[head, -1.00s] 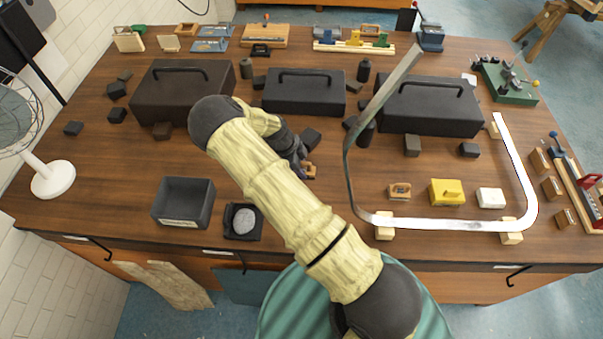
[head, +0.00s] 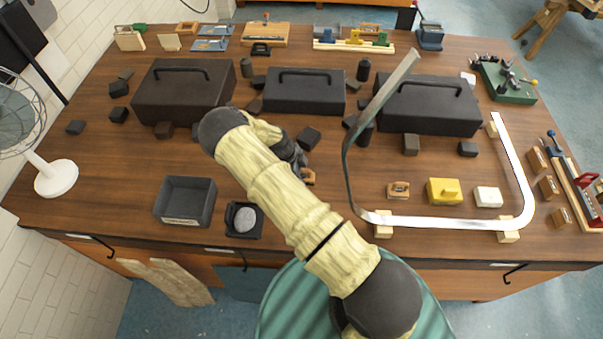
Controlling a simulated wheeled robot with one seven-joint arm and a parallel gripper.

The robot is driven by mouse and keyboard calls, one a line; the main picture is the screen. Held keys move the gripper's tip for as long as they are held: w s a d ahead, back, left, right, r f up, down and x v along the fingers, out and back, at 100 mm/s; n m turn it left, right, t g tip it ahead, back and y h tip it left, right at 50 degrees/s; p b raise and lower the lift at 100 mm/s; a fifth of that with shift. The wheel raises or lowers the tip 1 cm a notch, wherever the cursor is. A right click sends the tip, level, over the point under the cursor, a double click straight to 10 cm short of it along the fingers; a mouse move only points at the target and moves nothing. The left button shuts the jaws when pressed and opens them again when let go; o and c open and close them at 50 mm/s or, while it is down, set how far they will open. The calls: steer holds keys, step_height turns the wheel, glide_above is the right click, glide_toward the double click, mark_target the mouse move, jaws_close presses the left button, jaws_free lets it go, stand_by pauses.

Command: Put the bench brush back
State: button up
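My gripper (head: 302,166) is over the middle of the bench, mostly hidden behind my own arm. Its fingers do not show clearly. A small orange-brown piece (head: 309,178) shows right at the gripper's end; I cannot tell whether it is held or whether it is part of the bench brush. No bench brush can be made out for certain elsewhere. An open dark tray (head: 170,217) with a pale label on its front stands at the front left and looks empty. A smaller dark tray (head: 231,232) beside it holds a round grey piece.
Three dark cases with handles, a brown one (head: 183,95), a middle one (head: 303,97) and a right one (head: 428,112), line the back. A bent metal strip (head: 450,222) rises on wooden blocks at right. Small dark blocks lie scattered. Bare wood lies left of my arm.

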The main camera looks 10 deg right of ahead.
steer(key=shift+a+r, duration=0.1)
steer(key=shift+r, duration=0.1)
steer(key=b+v, duration=0.5)
steer(key=v, duration=0.7)
steer(key=shift+b, duration=0.35)
